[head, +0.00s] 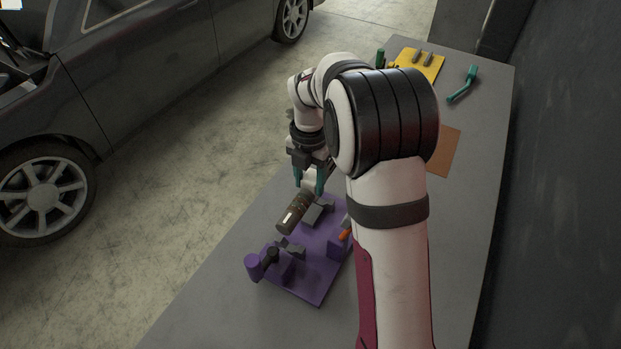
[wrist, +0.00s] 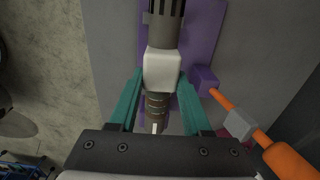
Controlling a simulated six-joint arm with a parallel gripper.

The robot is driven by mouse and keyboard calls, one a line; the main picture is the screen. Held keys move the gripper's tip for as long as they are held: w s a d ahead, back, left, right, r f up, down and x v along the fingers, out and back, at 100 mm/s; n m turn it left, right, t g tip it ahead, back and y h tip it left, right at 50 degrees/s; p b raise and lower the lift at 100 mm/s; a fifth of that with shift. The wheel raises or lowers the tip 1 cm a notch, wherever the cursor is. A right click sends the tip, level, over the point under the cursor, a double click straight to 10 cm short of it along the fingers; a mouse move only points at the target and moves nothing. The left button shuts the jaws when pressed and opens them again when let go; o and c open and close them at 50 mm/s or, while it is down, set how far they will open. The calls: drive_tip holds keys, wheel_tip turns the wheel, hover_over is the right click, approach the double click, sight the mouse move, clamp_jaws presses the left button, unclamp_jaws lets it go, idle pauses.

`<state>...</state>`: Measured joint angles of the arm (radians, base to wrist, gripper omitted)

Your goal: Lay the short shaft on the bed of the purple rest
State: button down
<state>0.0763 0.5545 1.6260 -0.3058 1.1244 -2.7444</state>
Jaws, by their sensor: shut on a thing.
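The short shaft (head: 293,213) has a thick dark brown-grey end, a white block in its middle and a ringed brownish end. In the wrist view the shaft (wrist: 165,32) runs up the picture between my teal fingers. My gripper (head: 309,184) is shut on its white block; the fingertips also show in the wrist view (wrist: 161,74). The purple rest (head: 318,286) lies below the thick end, with grey supports (head: 318,213) on it. Whether the shaft touches the supports cannot be told. My gripper hides part of the rest in the wrist view.
An orange-handled tool (wrist: 285,160) lies by a purple block at the rest's right side. A purple knob (head: 254,266) with a dark stem stands at the rest's near left. Farther back are an orange-brown mat (head: 446,150), a yellow board (head: 428,57) and a green tool (head: 463,85).

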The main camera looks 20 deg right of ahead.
drive_tip(key=shift+f, duration=3.75)
drive_tip(key=shift+f, duration=0.55)
drive_tip(key=shift+c, duration=1.3)
unclamp_jaws()
wheel_tip(320, 180, up, 16)
drive_tip(key=shift+f, duration=0.25)
drive_tip(key=shift+r, duration=0.15)
